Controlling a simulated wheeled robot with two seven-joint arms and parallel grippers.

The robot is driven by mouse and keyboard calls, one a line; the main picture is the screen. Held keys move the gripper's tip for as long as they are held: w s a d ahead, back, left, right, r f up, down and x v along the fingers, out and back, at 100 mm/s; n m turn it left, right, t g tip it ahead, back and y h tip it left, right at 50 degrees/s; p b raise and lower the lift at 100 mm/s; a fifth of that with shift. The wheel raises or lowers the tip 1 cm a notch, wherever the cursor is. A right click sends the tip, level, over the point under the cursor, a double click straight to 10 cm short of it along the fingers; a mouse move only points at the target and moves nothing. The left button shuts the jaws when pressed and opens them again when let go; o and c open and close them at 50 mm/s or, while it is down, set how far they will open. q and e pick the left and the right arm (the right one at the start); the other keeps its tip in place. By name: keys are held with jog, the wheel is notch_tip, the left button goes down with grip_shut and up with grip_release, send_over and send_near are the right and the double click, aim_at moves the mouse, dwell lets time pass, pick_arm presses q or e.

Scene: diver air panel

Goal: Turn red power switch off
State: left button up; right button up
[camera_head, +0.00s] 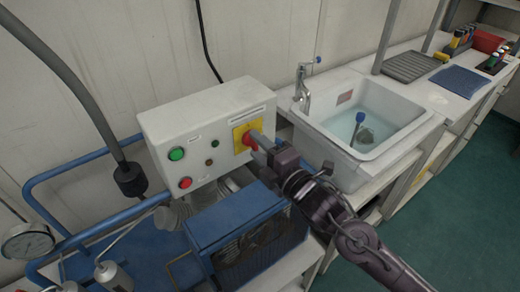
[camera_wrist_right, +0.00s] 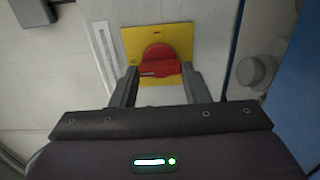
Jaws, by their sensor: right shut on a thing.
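The red power switch (camera_wrist_right: 160,64) is a rotary knob on a yellow square plate (camera_wrist_right: 182,40). In the head view the red switch (camera_head: 249,139) sits at the right side of the white control box (camera_head: 205,108), partly hidden by my gripper. My right gripper (camera_head: 258,143) reaches it from the right. In the wrist view the two fingers of my right gripper (camera_wrist_right: 159,78) stand on either side of the knob's bar, shut on it. The bar lies about level across that view. My left gripper is in neither view.
The box also has a green button (camera_head: 176,154) and a red button (camera_head: 185,183). A blue-framed compressor (camera_head: 240,222) stands below it. A sink (camera_head: 365,120) with water is to the right. A pressure gauge (camera_head: 28,242) and blue rails are at the left.

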jog(key=shift+f, duration=0.1)
dwell(0.3)
jog(key=o, duration=1)
jog(key=shift+s, duration=0.1)
jog(key=shift+s+d, duration=0.25)
jog(key=shift+s, duration=0.05)
jog(key=b+v, duration=0.2)
jog(key=v, duration=0.5)
